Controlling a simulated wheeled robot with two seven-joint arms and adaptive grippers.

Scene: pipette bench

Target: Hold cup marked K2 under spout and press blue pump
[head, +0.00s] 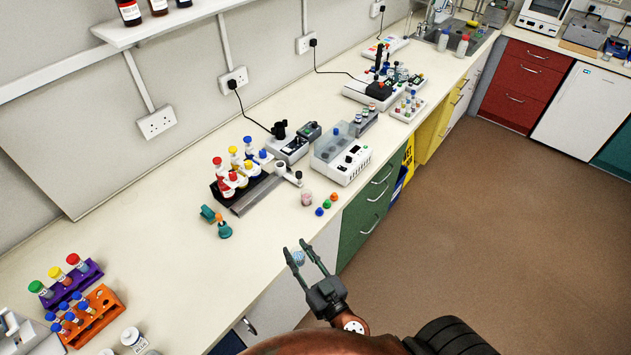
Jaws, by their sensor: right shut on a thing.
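My right gripper (305,247) is out past the front edge of the bench, with its fingers pointing toward the bench. It is shut on a small pale blue thing (298,258), perhaps a cup; no marking can be read. A small pinkish-white cup (307,199) stands on the bench near the front edge. Several bottles with red, yellow and blue tops stand in a dark rack (236,207) further back. A blue top (262,155) is at the rack's right end; spouts are too small to make out. My left gripper is not in view.
Small blue (319,211), green (327,204) and orange caps lie beside the cup. Teal pieces (225,231) lie left of them. A grey-white device (342,160) stands to the right. Purple (88,275) and orange tube racks are at left. The bench between is clear.

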